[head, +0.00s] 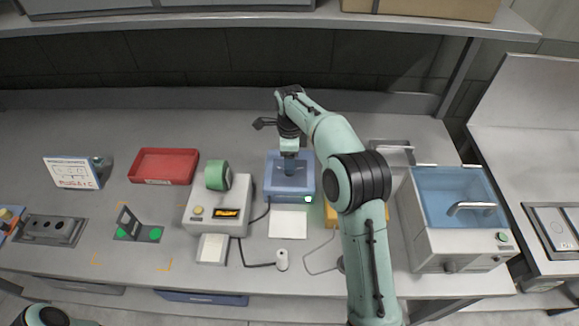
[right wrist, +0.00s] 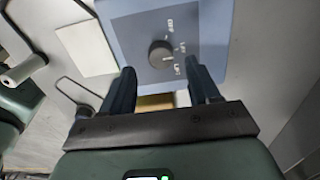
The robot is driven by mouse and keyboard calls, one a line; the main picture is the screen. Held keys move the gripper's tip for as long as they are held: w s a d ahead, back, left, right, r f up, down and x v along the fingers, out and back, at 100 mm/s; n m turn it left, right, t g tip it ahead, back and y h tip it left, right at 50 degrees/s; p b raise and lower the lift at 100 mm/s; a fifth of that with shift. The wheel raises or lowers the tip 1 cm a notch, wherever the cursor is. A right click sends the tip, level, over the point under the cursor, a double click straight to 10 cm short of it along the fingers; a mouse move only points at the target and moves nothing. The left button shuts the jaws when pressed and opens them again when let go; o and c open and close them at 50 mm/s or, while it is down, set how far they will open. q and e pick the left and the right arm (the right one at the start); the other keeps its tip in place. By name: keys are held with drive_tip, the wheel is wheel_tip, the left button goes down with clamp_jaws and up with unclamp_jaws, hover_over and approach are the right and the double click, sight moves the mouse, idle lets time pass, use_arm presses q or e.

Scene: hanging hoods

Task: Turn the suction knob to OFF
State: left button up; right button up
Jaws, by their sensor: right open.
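A dark round suction knob (right wrist: 161,54) sits on a blue panel (right wrist: 205,20), with small white labels along one side that are too blurred to read surely. A light mark shows on the knob's lower edge. In the head view the blue unit (head: 275,190) stands mid-bench, and my right gripper (head: 289,172) points down over it, hiding the knob. In the right wrist view my right gripper (right wrist: 162,82) is open, its two fingers on either side of the view below the knob, with nothing between them. I cannot tell the gap to the panel. My left gripper is not in view.
A white card (head: 288,224) lies in front. A sink unit (head: 425,238) stands right. An overhead shelf (head: 200,22) runs behind.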

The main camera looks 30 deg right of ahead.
drive_tip(key=shift+w+f, duration=0.1)
drive_tip(key=shift+f, duration=1.7)
drive_tip(key=c, duration=1)
drive_tip(key=shift+c, duration=0.2)
